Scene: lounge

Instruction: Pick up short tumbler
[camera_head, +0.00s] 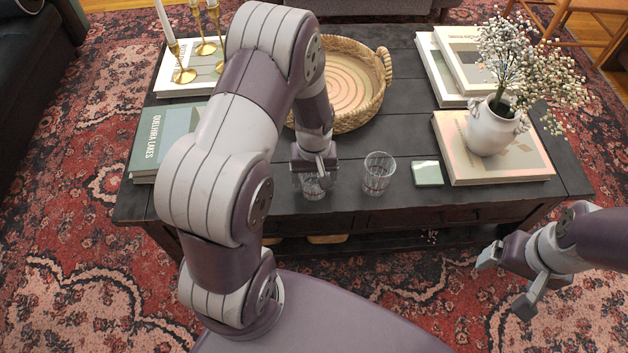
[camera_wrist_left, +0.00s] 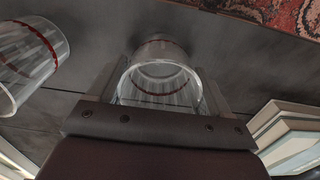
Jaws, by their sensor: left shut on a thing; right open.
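A clear glass tumbler (camera_head: 313,190) stands at the front of the dark coffee table, partly hidden under my left gripper (camera_head: 314,175). In the left wrist view this tumbler (camera_wrist_left: 160,78) sits between the two fingers, which are shut on it. It appears upright, and I cannot tell whether it is off the table. A second clear tumbler (camera_head: 378,172) with reddish lines stands just to the right, apart from the gripper. It also shows at the left edge of the left wrist view (camera_wrist_left: 30,62). My right gripper (camera_head: 506,283) is open and empty, off the table's right front.
The coffee table (camera_head: 405,140) also holds a round woven tray (camera_head: 345,85), a green coaster (camera_head: 427,173), book stacks left (camera_head: 165,138) and right (camera_head: 505,165), a white flower vase (camera_head: 492,130) and brass candle holders (camera_head: 183,70). Patterned rug surrounds it.

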